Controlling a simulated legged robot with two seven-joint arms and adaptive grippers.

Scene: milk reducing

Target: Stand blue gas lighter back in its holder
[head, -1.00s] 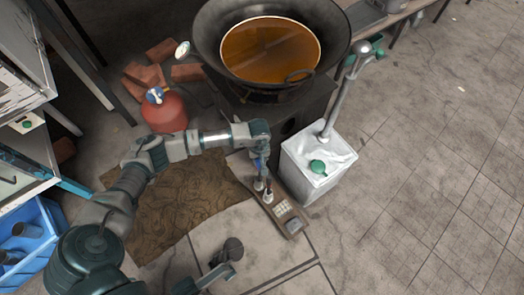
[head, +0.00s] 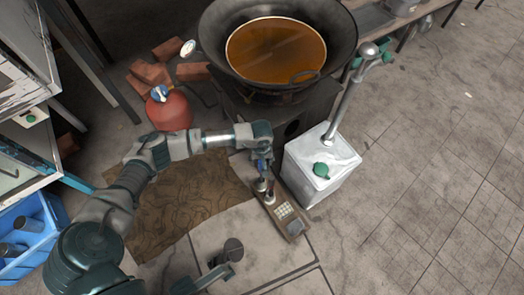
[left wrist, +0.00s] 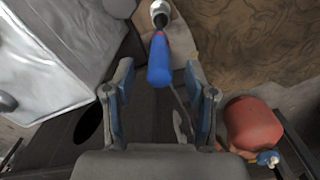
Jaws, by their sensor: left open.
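The blue gas lighter (left wrist: 160,62) shows in the left wrist view as a blue handle with a red band, between the parted fingers of my left gripper (left wrist: 159,78). Its far end meets a pale metal cup (left wrist: 160,13) of the holder; I cannot tell how deep it sits. In the head view my left gripper (head: 262,155) is open just above the holder (head: 284,211), a brown strip with small cups and a keypad-like panel. Some blue shows under the gripper. The gripper hides most of the lighter there.
A wok of orange liquid (head: 277,52) sits on a dark stove behind the holder. A white canister (head: 320,160) with a pump stands close to its right. A red gas bottle (head: 169,110) and bricks (head: 150,73) are at the left. The tiled floor at right is clear.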

